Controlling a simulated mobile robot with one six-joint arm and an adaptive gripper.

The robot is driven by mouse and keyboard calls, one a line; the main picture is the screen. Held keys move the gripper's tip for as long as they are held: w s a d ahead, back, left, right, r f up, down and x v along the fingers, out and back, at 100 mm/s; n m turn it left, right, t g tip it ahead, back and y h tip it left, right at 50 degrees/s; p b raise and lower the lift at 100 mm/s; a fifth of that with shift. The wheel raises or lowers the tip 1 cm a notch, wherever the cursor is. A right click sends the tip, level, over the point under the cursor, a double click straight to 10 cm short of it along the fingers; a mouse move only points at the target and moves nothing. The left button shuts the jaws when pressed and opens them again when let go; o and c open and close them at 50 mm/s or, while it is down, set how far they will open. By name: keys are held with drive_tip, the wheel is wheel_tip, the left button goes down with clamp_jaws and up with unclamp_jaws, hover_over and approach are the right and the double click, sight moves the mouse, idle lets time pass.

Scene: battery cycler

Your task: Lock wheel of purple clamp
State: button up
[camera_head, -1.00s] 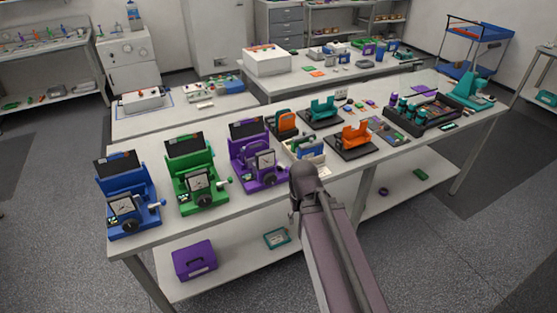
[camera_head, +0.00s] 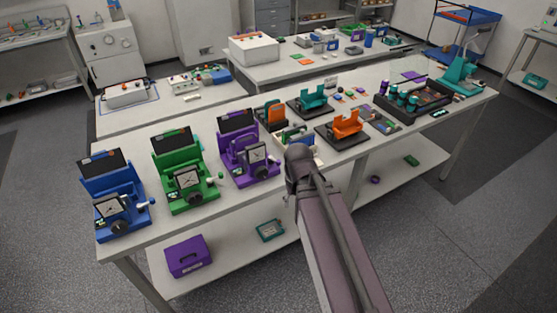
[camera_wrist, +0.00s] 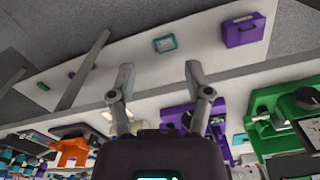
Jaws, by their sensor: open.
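The purple clamp (camera_head: 234,155) stands upright on the long bench, right of two similar clamps, in the head view. Its dark round wheel (camera_head: 262,172) is at its lower front, but how the wheel is set is too small to tell. In the wrist view, part of the purple clamp (camera_wrist: 180,114) shows behind and right of the right finger, partly hidden by my gripper. My gripper (camera_wrist: 160,72) is open and empty, with its two fingers apart over the bench's front edge. In the head view my arm hides the gripper.
The green clamp (camera_head: 178,163) and blue clamp (camera_head: 103,184) stand left of the purple one. An orange holder (camera_head: 346,123) and teal holder (camera_head: 313,97) stand to its right. A purple box (camera_head: 188,257) and teal tray (camera_head: 270,230) are on the lower shelf.

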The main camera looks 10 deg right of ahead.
sight(278, 160)
drive_tip(key=w+r+n+p, duration=0.2)
drive_tip(key=w+r+n, duration=0.1)
drive_tip(key=w, duration=1.1)
drive_tip(key=w+r+n+p, duration=0.3)
drive_tip(key=w, duration=1)
drive_tip(key=shift+w+d+p, duration=0.15)
drive_tip(key=shift+w+p, duration=0.2)
drive_tip(key=shift+w, duration=0.05)
drive_tip(key=shift+f, duration=0.25)
wheel_tip(278, 160, down, 13)
drive_tip(key=b, duration=1.3)
drive_tip(key=shift+f+b, duration=0.2)
drive_tip(key=shift+b, duration=0.2)
clamp_jaws()
